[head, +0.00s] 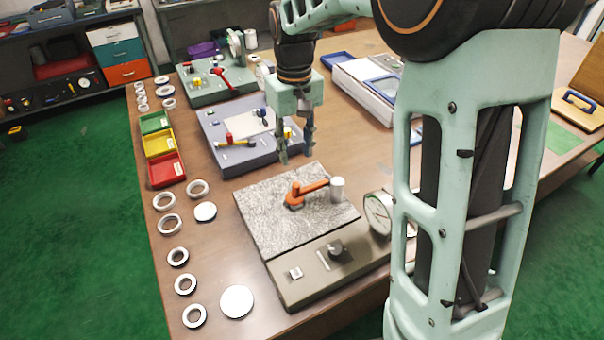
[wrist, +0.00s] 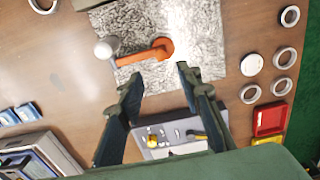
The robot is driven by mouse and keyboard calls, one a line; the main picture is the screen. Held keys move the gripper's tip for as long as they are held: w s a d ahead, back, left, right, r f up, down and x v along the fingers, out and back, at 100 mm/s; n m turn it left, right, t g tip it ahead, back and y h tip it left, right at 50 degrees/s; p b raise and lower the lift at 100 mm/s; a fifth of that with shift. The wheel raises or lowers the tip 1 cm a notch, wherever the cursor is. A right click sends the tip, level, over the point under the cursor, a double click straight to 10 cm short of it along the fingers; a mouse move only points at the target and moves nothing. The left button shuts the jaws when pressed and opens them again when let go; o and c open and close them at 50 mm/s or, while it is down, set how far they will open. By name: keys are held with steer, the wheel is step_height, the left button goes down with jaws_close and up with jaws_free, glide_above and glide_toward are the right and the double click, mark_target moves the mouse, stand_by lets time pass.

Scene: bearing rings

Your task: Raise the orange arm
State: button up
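The orange arm (head: 307,190) lies low and flat over a grey speckled plate (head: 268,222) on the nearest station. Its pivot is at the left and its free end is by a white cylinder (head: 337,189). In the wrist view the orange arm (wrist: 146,53) is just beyond my fingertips, with the white cylinder (wrist: 107,47) at its left end. My gripper (head: 297,158) points down above the far edge of the plate, apart from the arm. In the wrist view its two fingers (wrist: 156,80) are spread wide with nothing between them.
A dial gauge (head: 378,213) stands at the plate's right. Several rings (head: 170,224) and white discs (head: 237,301) lie at the table's left, with red (head: 166,170), yellow and green bins behind. A blue-grey station (head: 240,140) stands behind the plate.

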mark_target(296, 184)
step_height(296, 184, down, 11)
steer(key=shift+r, duration=0.2)
stand_by(0.3)
jaws_close()
